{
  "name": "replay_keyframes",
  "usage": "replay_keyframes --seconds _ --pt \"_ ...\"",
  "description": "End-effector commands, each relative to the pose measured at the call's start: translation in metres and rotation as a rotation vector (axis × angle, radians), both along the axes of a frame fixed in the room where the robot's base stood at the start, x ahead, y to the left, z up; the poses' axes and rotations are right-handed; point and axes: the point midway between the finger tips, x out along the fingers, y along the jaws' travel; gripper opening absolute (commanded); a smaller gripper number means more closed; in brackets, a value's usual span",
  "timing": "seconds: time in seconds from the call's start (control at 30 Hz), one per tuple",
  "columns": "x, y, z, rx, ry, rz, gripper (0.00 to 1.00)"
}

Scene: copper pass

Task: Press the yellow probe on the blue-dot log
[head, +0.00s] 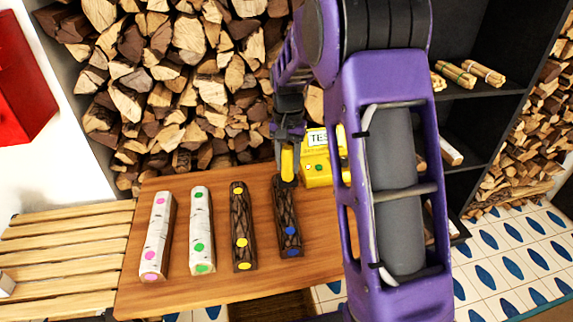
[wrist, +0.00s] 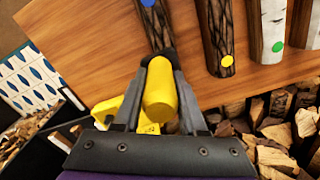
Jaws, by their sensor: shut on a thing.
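The blue-dot log (head: 289,220) is dark-barked and lies on the wooden table, with blue dots on its top; its end also shows at the top of the wrist view (wrist: 156,32). My gripper (head: 289,137) is shut on the yellow probe (head: 288,165), which points down at the log's far end. In the wrist view the probe (wrist: 160,92) sits between the two fingers (wrist: 160,70). Its tip is over or at the log's end; I cannot tell whether they touch. The yellow tester box (head: 317,172) stands just right of the probe, partly hidden by my arm.
Left of the blue-dot log lie a dark log with yellow dots (head: 243,225), a white log with green dots (head: 201,230) and a white log with pink dots (head: 158,237). Stacked firewood (head: 190,70) is behind the table (head: 180,300). A black shelf (head: 490,100) stands at right.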

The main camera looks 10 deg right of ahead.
Motion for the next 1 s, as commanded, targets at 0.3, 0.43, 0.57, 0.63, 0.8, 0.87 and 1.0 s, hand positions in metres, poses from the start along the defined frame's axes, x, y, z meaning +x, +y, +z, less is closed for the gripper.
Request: replay_keyframes --seconds 0.3,0.43,0.57,0.63,0.8,0.87,1.0 --pt "0.001 -0.001 -0.007 -0.001 0.000 -0.006 0.00" --pt "0.001 -0.001 -0.017 0.000 0.001 -0.006 0.00" --pt "0.001 -0.001 -0.031 0.000 0.001 -0.006 0.00" --pt "0.001 -0.001 -0.039 0.000 0.000 -0.006 0.00" --pt "0.001 -0.001 -0.054 0.000 0.000 -0.006 0.00" --pt "0.001 -0.001 -0.057 0.000 0.000 -0.006 0.00" --pt "0.001 -0.001 -0.059 0.000 0.000 -0.006 0.00"
